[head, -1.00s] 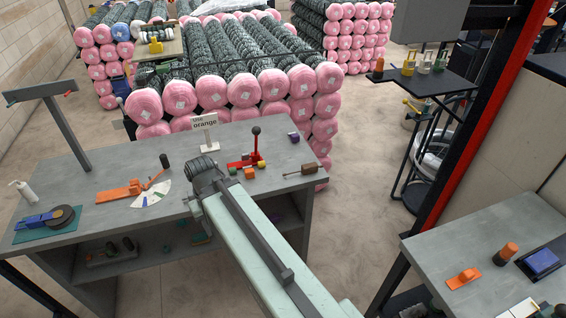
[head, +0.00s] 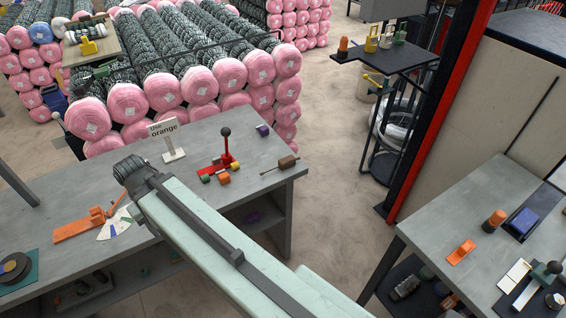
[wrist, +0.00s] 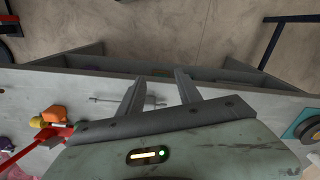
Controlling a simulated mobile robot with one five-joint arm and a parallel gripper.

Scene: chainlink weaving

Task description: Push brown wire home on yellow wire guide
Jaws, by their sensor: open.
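A yellow piece (head: 371,40), which looks like a wire guide, stands on the dark shelf (head: 383,62) at the upper right in the head view. It is small, and I cannot make out a brown wire on it. A second yellow piece (head: 88,47) stands on the small table at the upper left, near several spools. I cannot tell which is the task's guide. My gripper (head: 130,168) is above the grey bench, far from both. In the wrist view my gripper (wrist: 163,88) has its two fingers apart, with nothing held between them.
The grey bench (head: 205,140) holds an "orange" sign (head: 166,140), a red lever tool (head: 225,155) and small coloured blocks. Pink-ended mesh rolls (head: 170,80) are stacked behind. A red and black post (head: 440,120) stands right of the shelf. Bare floor (head: 325,130) lies between the benches.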

